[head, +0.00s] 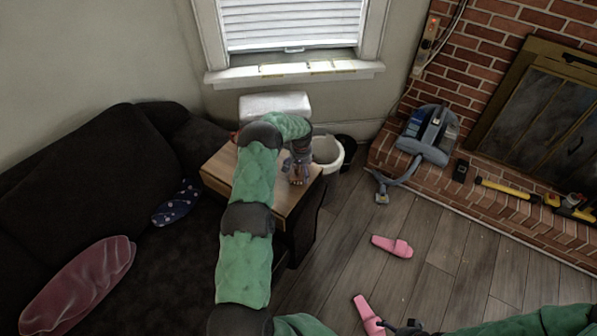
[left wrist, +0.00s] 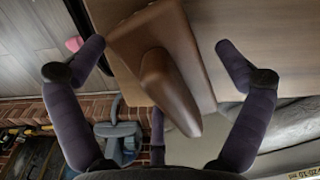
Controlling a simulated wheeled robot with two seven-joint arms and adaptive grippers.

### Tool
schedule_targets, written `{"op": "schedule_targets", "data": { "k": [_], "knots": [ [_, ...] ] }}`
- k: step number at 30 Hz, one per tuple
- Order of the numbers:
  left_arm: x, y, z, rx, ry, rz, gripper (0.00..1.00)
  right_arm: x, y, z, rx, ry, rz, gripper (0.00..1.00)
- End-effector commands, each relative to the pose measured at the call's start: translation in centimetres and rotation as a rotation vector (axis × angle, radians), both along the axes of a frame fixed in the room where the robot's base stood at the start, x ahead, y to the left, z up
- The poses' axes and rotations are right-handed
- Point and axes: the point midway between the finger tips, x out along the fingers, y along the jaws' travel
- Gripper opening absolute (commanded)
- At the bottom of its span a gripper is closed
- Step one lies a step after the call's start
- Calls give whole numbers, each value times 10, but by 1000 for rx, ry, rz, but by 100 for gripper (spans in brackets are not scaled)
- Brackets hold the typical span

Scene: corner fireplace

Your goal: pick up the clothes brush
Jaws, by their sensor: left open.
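The clothes brush (left wrist: 168,70) is a brown block with a raised rounded grip, lying on the wooden side table (head: 222,172). In the left wrist view it sits between the spread fingers of my left gripper (left wrist: 161,48), with a gap on both sides. In the head view my left gripper (head: 298,166) is over the table's right part, and my arm and fingers hide most of the brush; only a small brown bit shows. My right gripper (head: 405,327) is at the bottom edge, partly cut off, and its jaws are unclear.
A dark sofa with a pink cushion (head: 88,283) and a dotted blue cushion (head: 176,203) is at left. A white bin (head: 328,154) stands behind the table. A vacuum cleaner (head: 430,133) and tools rest on the brick hearth.

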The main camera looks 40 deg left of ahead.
Motion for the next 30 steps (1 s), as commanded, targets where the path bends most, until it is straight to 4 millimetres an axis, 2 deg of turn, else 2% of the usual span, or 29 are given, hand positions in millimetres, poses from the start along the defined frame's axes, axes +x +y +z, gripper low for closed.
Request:
{"op": "schedule_targets", "data": {
  "k": [5,9,12,24,30],
  "knots": [
    [0,1,1,1,-2,1,100,0,0,1,0,0,0,95],
    [0,0,1,0,-1,0,60,0,0,1,0,0,0,95],
    [0,0,1,0,-1,0,36,0,0,1,0,0,0,95],
    [0,0,2,0,0,0,36,0,0,1,0,0,0,95],
    [0,0,16,0,-1,0,36,0,0,8,0,0,0,95]
  ]
}}
